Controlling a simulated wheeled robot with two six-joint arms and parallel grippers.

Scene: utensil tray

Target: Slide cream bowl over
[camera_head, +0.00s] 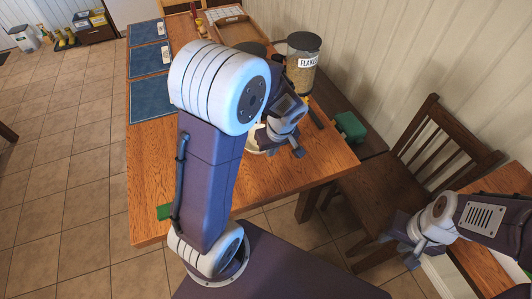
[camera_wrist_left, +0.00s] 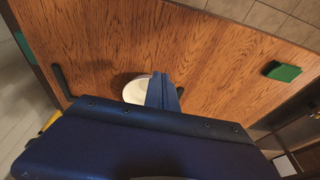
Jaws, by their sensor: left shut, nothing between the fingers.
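The cream bowl (camera_head: 254,148) stands on the wooden table (camera_head: 160,190), mostly hidden behind my left arm in the head view. In the left wrist view the cream bowl (camera_wrist_left: 134,93) shows as a pale round rim, partly covered by my fingers. My left gripper (camera_head: 296,150) is low over the table beside the bowl. In the left wrist view its fingers (camera_wrist_left: 164,92) are together and empty at the bowl's edge; whether they touch it I cannot tell. My right gripper (camera_head: 402,258) hangs off to the right, away from the table; its opening is unclear.
A flakes jar (camera_head: 302,62) stands behind my left gripper. Blue mats (camera_head: 150,95) lie along the left side. A wooden chair (camera_head: 420,160) stands right.

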